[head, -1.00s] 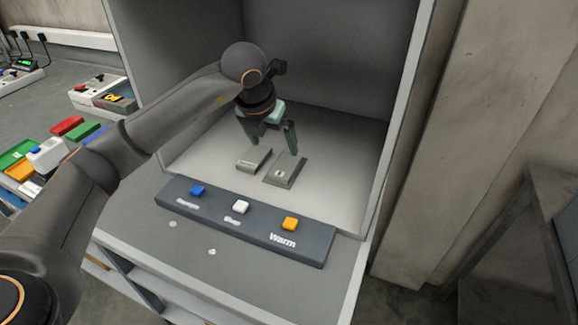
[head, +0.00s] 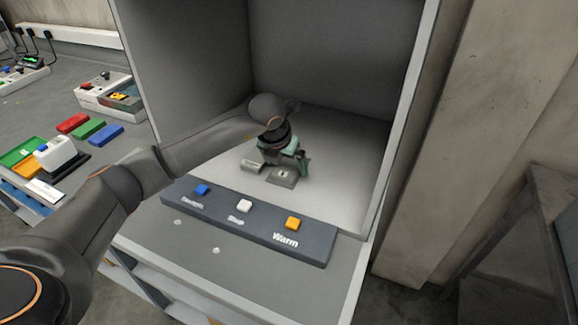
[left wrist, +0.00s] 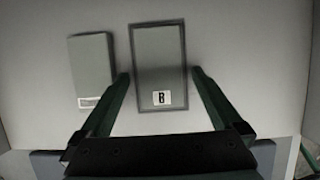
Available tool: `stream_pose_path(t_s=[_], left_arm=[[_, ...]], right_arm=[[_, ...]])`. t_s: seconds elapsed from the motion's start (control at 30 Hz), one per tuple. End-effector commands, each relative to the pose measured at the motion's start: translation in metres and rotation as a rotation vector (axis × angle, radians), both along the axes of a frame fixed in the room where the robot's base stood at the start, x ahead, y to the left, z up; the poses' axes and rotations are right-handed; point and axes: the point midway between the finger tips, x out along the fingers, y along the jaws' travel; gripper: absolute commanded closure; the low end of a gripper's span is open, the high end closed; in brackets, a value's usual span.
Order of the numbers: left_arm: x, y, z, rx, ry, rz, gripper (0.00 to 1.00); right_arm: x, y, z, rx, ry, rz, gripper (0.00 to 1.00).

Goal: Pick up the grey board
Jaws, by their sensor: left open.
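A flat grey board (head: 283,179) with a dark border and a small white label marked "B" lies on the pale floor of the open grey booth. In the left wrist view the board (left wrist: 158,55) lies between the two fingertips, with a gap on each side. My left gripper (head: 286,164) is open and points down over the board; its fingers (left wrist: 160,75) show green. In the head view the gripper partly hides the board's far part. My right gripper is not in view.
A second grey block (head: 252,167) with a white label lies just left of the board, close to the left finger. A dark button panel (head: 262,232) with blue, white and orange buttons runs along the booth's front. Booth walls stand behind and at the sides.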

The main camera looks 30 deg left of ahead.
Motion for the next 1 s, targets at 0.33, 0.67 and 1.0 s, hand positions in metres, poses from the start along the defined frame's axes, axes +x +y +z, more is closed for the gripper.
stream_pose_path(t_s=[0.33, 0.67, 1.0], left_arm=[[-0.0002, -0.0001, 0.0005, 0.0, 0.0, 0.0, 0.33], [-0.0001, 0.0, 0.0007, 0.0, 0.0, 0.0, 0.7], [0.0, 0.0, 0.0011, 0.0, -0.001, 0.0, 0.88]], right_arm=[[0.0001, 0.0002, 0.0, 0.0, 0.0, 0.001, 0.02], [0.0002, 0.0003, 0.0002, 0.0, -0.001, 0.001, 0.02], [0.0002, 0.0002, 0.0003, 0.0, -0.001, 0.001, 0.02]])
